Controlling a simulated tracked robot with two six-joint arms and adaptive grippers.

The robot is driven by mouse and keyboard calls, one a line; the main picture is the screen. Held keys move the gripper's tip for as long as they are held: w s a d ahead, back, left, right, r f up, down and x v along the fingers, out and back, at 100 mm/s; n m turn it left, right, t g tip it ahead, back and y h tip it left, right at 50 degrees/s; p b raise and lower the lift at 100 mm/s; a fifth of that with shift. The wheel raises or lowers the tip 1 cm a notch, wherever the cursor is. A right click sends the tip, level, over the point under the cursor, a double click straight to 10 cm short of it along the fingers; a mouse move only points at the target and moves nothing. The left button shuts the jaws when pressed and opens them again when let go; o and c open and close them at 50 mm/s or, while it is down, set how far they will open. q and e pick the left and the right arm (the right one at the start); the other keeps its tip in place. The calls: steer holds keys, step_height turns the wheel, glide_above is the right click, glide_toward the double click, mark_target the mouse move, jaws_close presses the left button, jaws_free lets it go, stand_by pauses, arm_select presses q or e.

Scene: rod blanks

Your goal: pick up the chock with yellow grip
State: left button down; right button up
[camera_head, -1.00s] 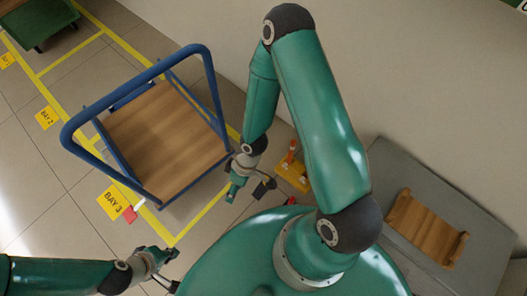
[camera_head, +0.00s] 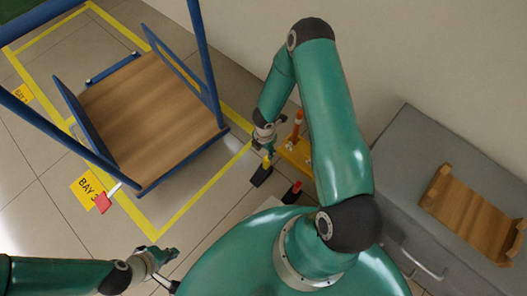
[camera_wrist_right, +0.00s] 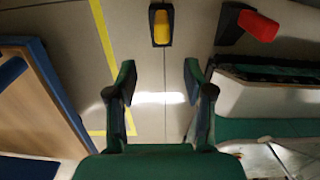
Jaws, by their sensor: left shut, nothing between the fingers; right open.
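The chock with the yellow grip (camera_head: 261,174) is a dark block on the floor beside the yellow line, just below my right gripper (camera_head: 268,148) in the head view. In the right wrist view the chock (camera_wrist_right: 161,26) lies at the top, ahead of the open fingers (camera_wrist_right: 160,72) and roughly centred between them. The gripper is empty and apart from it. My left gripper (camera_head: 170,256) is shut and empty at the lower left, far from the chock.
A chock with a red grip (camera_head: 292,193) lies close to the right; it also shows in the wrist view (camera_wrist_right: 258,25). A blue-framed cart (camera_head: 155,125) stands left. A yellow base with an orange post (camera_head: 297,124) stands behind. A grey cabinet (camera_head: 400,165) carries a wooden tray (camera_head: 465,212).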

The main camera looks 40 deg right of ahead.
step_height(320, 180, down, 7)
steer(key=shift+f+b, duration=0.2)
steer(key=shift+b, duration=0.85)
step_height(320, 180, down, 5)
steer(key=shift+s+d+b, duration=0.1)
steer(key=shift+s+b, duration=0.05)
steer(key=shift+b, duration=1.05)
jaws_close()
